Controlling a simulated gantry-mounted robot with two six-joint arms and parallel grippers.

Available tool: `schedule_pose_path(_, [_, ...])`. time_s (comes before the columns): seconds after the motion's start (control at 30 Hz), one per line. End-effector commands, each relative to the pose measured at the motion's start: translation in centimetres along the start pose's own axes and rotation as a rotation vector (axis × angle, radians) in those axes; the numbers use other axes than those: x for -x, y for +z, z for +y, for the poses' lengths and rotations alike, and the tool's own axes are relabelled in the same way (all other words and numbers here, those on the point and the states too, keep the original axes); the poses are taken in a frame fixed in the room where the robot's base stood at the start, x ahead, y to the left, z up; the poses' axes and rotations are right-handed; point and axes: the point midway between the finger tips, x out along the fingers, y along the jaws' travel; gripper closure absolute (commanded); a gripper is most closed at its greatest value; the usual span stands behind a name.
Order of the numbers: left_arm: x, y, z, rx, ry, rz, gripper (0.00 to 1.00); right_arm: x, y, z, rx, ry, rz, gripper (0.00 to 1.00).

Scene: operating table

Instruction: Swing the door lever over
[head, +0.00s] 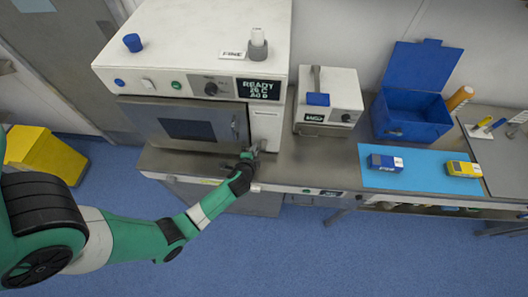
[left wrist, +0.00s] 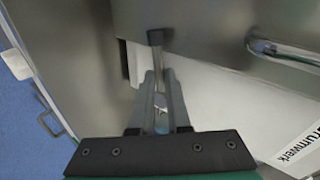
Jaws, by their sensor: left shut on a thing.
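The white oven-like machine (head: 215,50) stands at the back left of the bench, with a grey windowed door (head: 190,128) on its front. The door lever is at the lower right of the machine's front, mostly hidden by my gripper in the head view. In the left wrist view the lever (left wrist: 155,38) shows a dark end and a thin shaft running down between my fingers. My left gripper (head: 254,153) is shut on the lever; its fingers also show in the left wrist view (left wrist: 160,95). My right gripper is in neither view.
A bar handle (left wrist: 285,50) lies to the right of the lever. A smaller white device (head: 328,100), an open blue box (head: 412,112) and a light blue mat (head: 420,180) occupy the bench to the right. A yellow bin (head: 45,152) stands on the floor at left.

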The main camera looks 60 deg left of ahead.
Motion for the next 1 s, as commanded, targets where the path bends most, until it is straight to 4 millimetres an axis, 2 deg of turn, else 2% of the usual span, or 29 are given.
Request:
schedule_pose_path(0.47, [-0.02, 0.41, -0.24, -0.007, -0.003, -0.013, 1.0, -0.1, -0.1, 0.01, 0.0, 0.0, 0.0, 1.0])
schedule_pose_path(0.5, [-0.02, 0.41, -0.24, -0.007, -0.003, -0.013, 0.78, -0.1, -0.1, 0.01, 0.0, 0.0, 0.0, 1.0])
schedule_pose_path(0.63, [-0.02, 0.41, -0.22, -0.007, -0.003, -0.013, 0.56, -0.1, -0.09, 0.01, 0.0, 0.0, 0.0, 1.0])
schedule_pose_path(0.9, [0.02, 0.41, -0.18, -0.006, -0.002, -0.013, 0.56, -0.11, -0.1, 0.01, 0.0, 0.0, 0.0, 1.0])
schedule_pose_path(1.0, [0.59, 0.34, -0.2, -0.007, -0.002, -0.011, 0.56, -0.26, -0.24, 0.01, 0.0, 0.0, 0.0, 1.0])
